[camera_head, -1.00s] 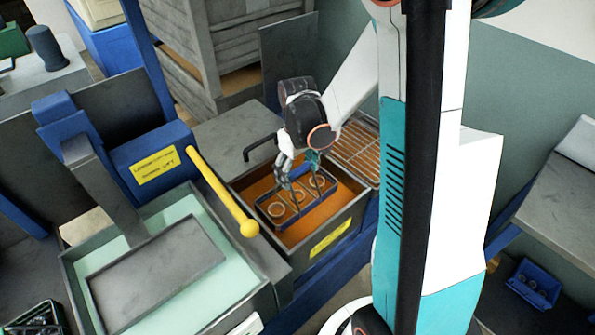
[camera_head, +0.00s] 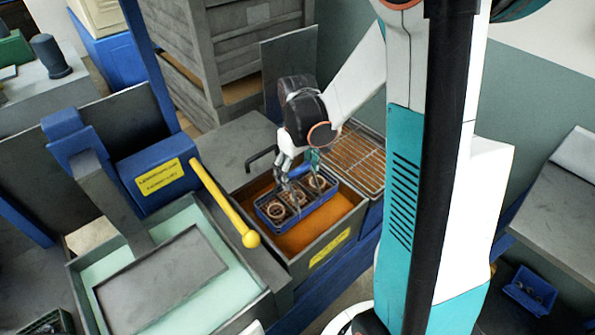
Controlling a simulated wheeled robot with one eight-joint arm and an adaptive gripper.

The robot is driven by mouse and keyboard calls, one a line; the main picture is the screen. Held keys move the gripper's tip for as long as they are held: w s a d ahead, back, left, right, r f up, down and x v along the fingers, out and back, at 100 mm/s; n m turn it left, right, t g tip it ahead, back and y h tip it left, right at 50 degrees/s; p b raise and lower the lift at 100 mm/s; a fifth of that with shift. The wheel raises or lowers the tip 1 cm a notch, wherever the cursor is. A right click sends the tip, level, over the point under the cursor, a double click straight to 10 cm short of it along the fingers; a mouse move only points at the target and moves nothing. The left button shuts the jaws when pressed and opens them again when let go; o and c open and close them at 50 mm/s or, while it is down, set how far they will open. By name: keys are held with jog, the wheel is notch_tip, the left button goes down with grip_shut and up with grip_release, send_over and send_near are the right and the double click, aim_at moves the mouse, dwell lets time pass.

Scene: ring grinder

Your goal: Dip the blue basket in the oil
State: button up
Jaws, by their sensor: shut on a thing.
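The blue basket (camera_head: 293,211) holds several rings and hangs from my gripper (camera_head: 298,182) over the oil tank. My gripper is shut on the basket's upper part; its fingertips are small and partly hidden. The orange-brown oil (camera_head: 322,230) shows in front of and to the right of the basket. The basket's walls show above the oil, toward the back left of the tank (camera_head: 345,222). I cannot tell whether its bottom touches the oil.
A wire rack (camera_head: 352,160) lies behind the tank. A yellow lever (camera_head: 224,203) and a grey-rimmed basin of pale green liquid (camera_head: 238,275) stand to the left. Another blue basket (camera_head: 530,293) is at lower right. A grey cabinet (camera_head: 235,45) stands behind.

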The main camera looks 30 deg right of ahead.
jog(key=shift+r+p, duration=2.25)
jog(key=shift+r, duration=1.15)
